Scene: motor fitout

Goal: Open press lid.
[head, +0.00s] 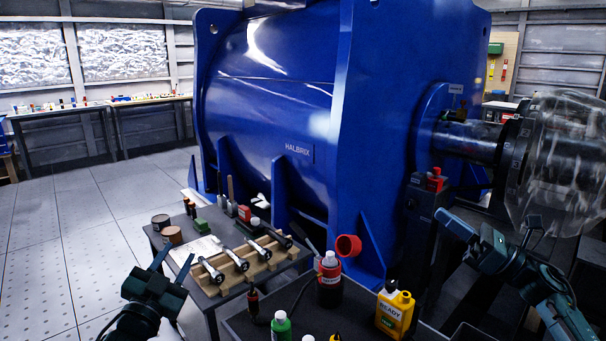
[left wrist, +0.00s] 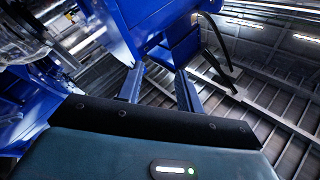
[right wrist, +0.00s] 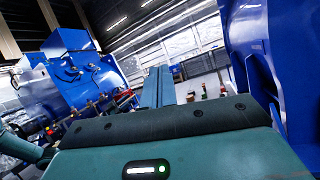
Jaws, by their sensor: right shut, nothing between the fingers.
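I cannot make out a press or its lid for certain in any view. My left gripper (head: 174,260) is open and empty at the lower left in the head view, in front of the near bench. Its two fingers stand apart in the left wrist view (left wrist: 158,88). My right gripper (head: 447,218) is at the right in the head view, in front of the dark post beside the big blue motor (head: 270,100). Its fingers are together in the right wrist view (right wrist: 158,86), with nothing between them.
A bench holds a wooden rack (head: 238,268) of metal tools and small tins. Nearer stand a dark red-labelled bottle (head: 329,288), a yellow jug (head: 395,312) and a green bottle (head: 281,326). A red ring-shaped part (head: 348,246) is by the motor. The floor at left is clear.

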